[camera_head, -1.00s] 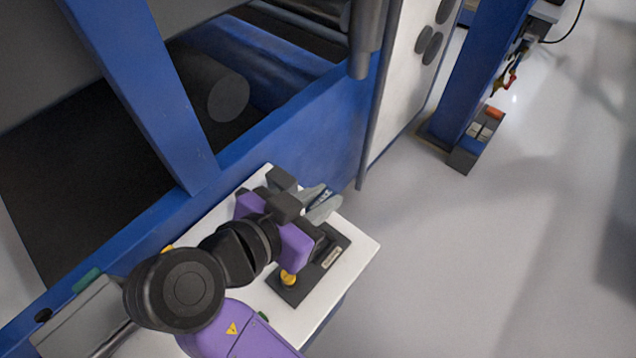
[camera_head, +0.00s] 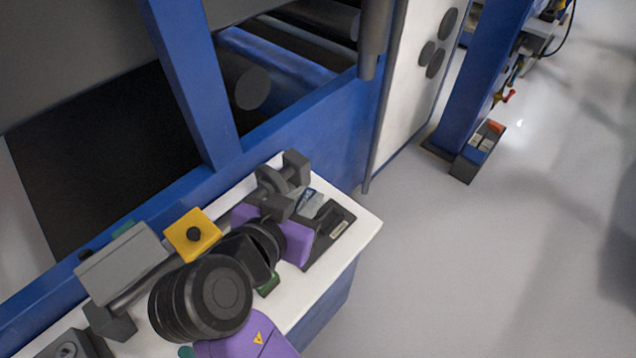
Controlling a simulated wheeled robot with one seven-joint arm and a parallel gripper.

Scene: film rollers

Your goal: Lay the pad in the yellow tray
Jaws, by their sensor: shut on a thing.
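My gripper (camera_head: 307,203), a purple body with dark blocks and pale grey fingers, is over the right end of the white tabletop. It is shut on a small flat piece with a bluish marking, which looks like the pad; my gripper hides most of it. Just right of and below the fingers lies a flat dark holder with a pale label (camera_head: 341,227). Left of my gripper is a square yellow piece (camera_head: 208,221) with a black knob; I cannot tell whether it is the yellow tray. No other yellow tray shows clearly.
Floor (camera_head: 480,270) at right is clear; a small box (camera_head: 478,152) stands by a blue post.

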